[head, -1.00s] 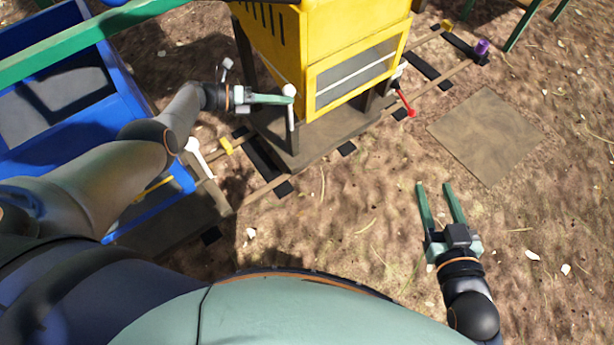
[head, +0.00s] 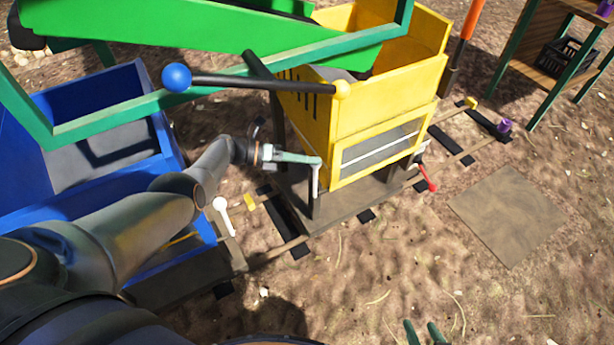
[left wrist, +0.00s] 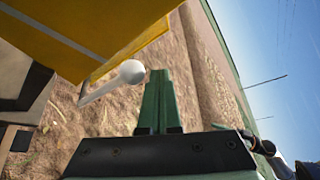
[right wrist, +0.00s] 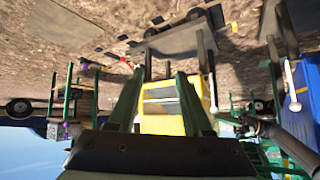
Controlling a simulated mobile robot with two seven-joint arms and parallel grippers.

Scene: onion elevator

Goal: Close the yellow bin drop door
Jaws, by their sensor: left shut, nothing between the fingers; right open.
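The yellow bin (head: 385,110) stands on a dark base in the middle of the head view. Its lower front has a grey panel (head: 382,147) in a yellow frame; I cannot tell how far the drop door is open. A white lever (head: 315,182) hangs at the bin's front left corner. My left gripper (head: 318,160) is shut and empty at the lever's top. In the left wrist view the lever's rounded end (left wrist: 130,72) lies just left of the shut fingers (left wrist: 157,85). My right gripper (right wrist: 160,85) is open and empty, its fingertips low in the head view (head: 424,332).
A blue bin (head: 90,110) is at left. A green chute (head: 180,40) and a black bar with a blue ball (head: 176,78) pass above. A red lever (head: 427,178) and another white lever (head: 222,208) are near the base. Bare ground lies at front right.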

